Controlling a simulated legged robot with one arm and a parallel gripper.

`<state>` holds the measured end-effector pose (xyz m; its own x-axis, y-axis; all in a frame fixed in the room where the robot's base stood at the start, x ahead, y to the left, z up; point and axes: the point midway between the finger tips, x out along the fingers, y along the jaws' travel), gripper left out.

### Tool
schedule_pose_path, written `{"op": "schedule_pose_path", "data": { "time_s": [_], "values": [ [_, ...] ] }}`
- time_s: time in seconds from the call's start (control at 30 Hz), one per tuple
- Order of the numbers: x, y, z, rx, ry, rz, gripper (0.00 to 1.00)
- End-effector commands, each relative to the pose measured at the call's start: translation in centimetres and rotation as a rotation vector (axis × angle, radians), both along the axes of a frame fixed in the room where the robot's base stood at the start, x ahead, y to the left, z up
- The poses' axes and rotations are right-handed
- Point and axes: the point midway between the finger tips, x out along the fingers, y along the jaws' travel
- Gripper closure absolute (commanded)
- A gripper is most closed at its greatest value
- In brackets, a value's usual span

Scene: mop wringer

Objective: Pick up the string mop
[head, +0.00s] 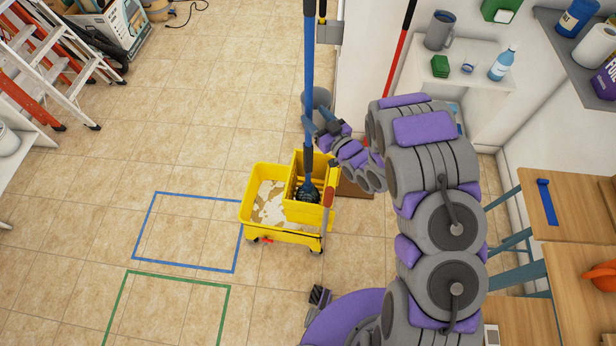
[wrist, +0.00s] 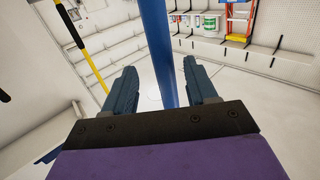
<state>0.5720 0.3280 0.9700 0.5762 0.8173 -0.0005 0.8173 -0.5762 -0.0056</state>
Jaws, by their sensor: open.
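The string mop has a long blue handle (head: 309,75) that stands upright from the yellow mop bucket (head: 262,230). Its dark lower end sits in the wringer part at the bucket's right side. My gripper (head: 314,127) is at the handle, well above the bucket. In the wrist view the blue handle (wrist: 158,50) runs between the two open fingers of my gripper (wrist: 158,88). I cannot tell how deep between the fingers the handle lies. The mop's strings are mostly hidden.
Blue tape (head: 187,198) and green tape (head: 180,278) mark floor squares left of the bucket. A red pole (head: 402,45) leans near the white counter (head: 480,60). Wooden tables (head: 560,215) stand at right, ladders (head: 55,70) at far left.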

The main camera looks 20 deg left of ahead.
Motion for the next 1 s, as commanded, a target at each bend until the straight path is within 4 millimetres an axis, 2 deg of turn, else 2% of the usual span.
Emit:
{"op": "schedule_pose_path", "data": {
  "time_s": [0.07,0.2,0.53,1.0],
  "values": [
    [0.3,1.4,-0.4,0.003,-0.002,0.005,0.43],
    [1.3,2.7,-0.5,-0.001,0.000,0.001,0.43],
    [1.7,3.1,-0.3,-0.001,-0.001,0.000,0.43],
    [1.7,3.1,-0.3,-0.001,-0.001,0.000,0.88]
  ]
}}
